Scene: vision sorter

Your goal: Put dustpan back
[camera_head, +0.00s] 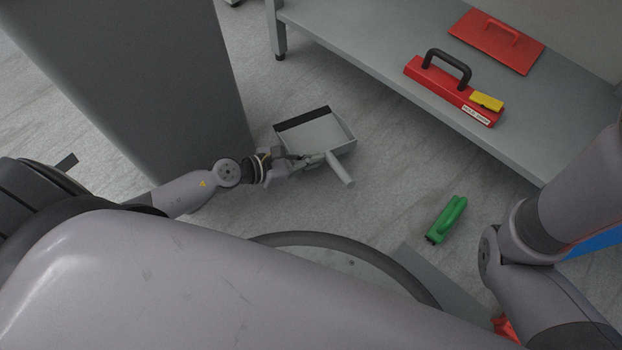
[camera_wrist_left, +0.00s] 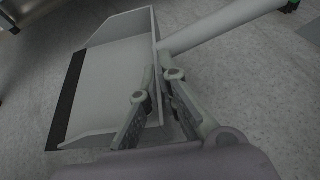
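The grey dustpan (camera_head: 318,132) has a dark front lip and a pale round handle (camera_head: 340,170). It is at the floor beside the grey column; I cannot tell whether it is raised slightly. My left gripper (camera_head: 312,160) is at its rear edge, near the base of the handle. In the left wrist view the dustpan (camera_wrist_left: 115,65) fills the left side. The fingers of the left gripper (camera_wrist_left: 160,85) stand on either side of its rear wall and look closed on it. My right arm shows at the right, but its gripper is out of view.
A green tool (camera_head: 447,220) lies on the floor right of the dustpan. A low grey shelf (camera_head: 365,50) holds a red tool with a black handle (camera_head: 450,88) and a flat red tool (camera_head: 496,42). A large grey column (camera_head: 140,80) stands close left of the dustpan.

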